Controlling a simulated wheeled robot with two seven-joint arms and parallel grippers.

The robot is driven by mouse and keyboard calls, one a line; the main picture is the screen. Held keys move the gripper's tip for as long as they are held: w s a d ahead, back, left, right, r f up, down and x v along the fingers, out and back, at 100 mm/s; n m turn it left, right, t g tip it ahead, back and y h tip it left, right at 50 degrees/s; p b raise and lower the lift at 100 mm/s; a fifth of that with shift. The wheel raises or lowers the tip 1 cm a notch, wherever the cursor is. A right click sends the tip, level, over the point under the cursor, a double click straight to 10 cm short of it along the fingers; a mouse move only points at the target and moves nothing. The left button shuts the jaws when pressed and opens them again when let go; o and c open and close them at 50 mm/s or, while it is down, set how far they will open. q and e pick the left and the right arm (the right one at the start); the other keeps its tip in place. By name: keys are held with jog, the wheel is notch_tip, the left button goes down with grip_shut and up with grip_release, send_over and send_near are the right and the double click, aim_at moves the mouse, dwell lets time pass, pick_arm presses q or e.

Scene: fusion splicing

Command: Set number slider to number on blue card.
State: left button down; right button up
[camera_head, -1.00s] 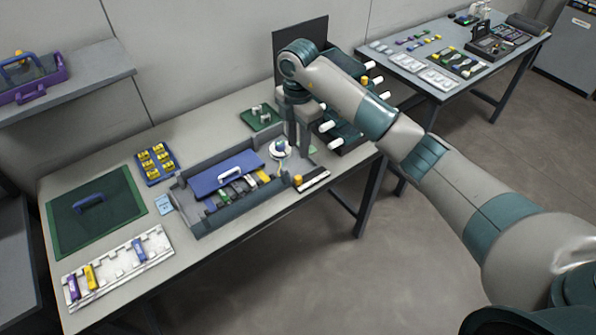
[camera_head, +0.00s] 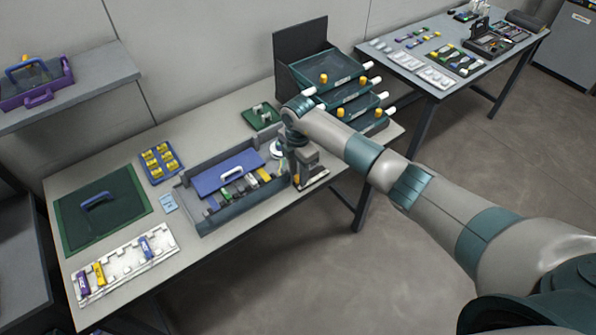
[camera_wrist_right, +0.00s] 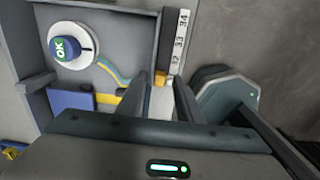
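The number slider (camera_wrist_right: 180,45) is a dark and white strip with printed numbers, 32, 33 and 34 being readable in the right wrist view. Its orange knob (camera_wrist_right: 160,78) shows between the fingertips of my right gripper (camera_wrist_right: 160,84), which are apart on either side of it; I cannot tell whether they touch it. In the head view the right gripper (camera_head: 304,182) points down over the slider (camera_head: 318,180) and hides part of it. The light blue card (camera_head: 168,202) lies left of the grey tray; its number is too small to read. My left gripper is out of view.
The grey tray (camera_head: 236,214) with a blue lid (camera_head: 212,180) stands beside the slider. Stacked drawers (camera_head: 345,92) stand behind my arm. The table's front edge is close to the slider.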

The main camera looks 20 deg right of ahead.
grip_shut()
jog(key=d, duration=0.1)
jog(key=w+d+b, duration=0.1)
jog(key=d, duration=0.1)
jog(key=d+b, duration=0.1)
jog(key=shift+w+d+f, duration=0.15)
jog(key=shift+w+d, duration=0.25)
jog(key=shift+w+d+b, duration=0.15)
jog(key=shift+d+b, duration=0.15)
jog(key=shift+d, duration=0.2)
jog(key=shift+a, duration=0.1)
grip_release()
jog(key=shift+r, duration=0.2)
